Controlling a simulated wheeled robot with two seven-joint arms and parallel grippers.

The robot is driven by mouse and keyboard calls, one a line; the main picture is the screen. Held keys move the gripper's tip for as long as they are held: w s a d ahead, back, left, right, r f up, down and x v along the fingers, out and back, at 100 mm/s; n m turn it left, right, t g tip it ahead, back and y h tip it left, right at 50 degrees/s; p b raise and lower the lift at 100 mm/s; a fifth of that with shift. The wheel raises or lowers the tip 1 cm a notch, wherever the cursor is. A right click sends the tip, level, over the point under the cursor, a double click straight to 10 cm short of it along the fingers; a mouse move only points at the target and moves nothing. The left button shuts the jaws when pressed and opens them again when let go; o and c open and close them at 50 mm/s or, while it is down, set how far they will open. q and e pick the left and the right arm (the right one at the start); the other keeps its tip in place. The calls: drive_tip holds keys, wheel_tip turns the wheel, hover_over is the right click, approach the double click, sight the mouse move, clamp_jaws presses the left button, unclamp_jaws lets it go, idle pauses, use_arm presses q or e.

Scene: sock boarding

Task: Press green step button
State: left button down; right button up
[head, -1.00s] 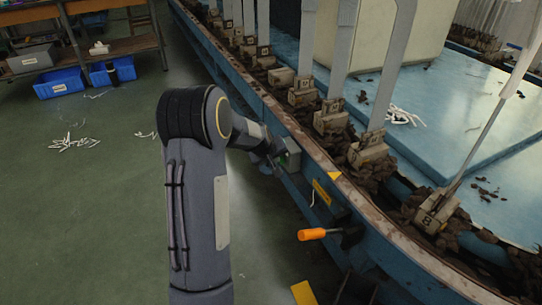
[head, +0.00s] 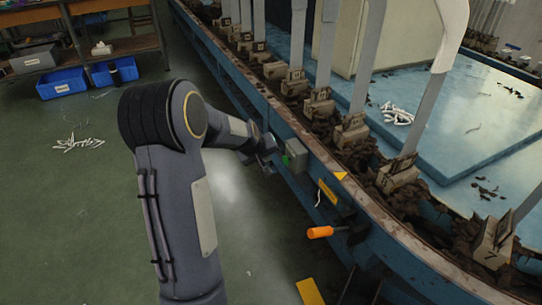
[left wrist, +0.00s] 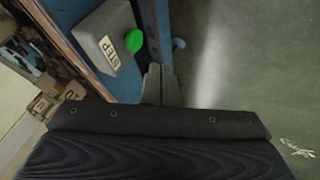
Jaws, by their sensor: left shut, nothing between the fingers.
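The green step button (head: 285,160) sticks out of a grey box (head: 297,154) on the side of the blue machine. In the left wrist view the button (left wrist: 134,40) is bright green, beside a label reading STEP on the box (left wrist: 101,42). My left gripper (head: 269,167) is shut and empty, just left of the button in the head view. In the left wrist view its closed fingers (left wrist: 160,80) lie a little apart from the button. My right gripper is not in view.
An orange-handled lever (head: 320,232) and a yellow label (head: 327,192) are on the machine's side, nearer than the box. Upright sock boards (head: 367,60) line the conveyor edge. Blue bins (head: 60,83) stand at the back left. The green floor is mostly clear.

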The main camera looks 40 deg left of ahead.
use_arm(q)
drive_tip(key=shift+p+v, duration=0.55)
drive_tip(key=shift+v, duration=1.25)
idle(1.3)
drive_tip(key=s+d+r+m+h, duration=0.4)
drive_tip(key=s+d+r, duration=0.4)
drive_tip(key=s+d, duration=0.4)
drive_tip(key=s+d+m+g+h, duration=0.1)
drive_tip(key=s+d+m, duration=0.4)
drive_tip(key=s+d, duration=0.75)
wheel_tip(320, 180, up, 32)
drive_tip(key=s+a+p, duration=0.1)
drive_tip(key=s+p, duration=0.1)
drive_tip(key=p, duration=3)
drive_tip(key=shift+s+g, duration=0.25)
drive_tip(key=shift+g, duration=0.05)
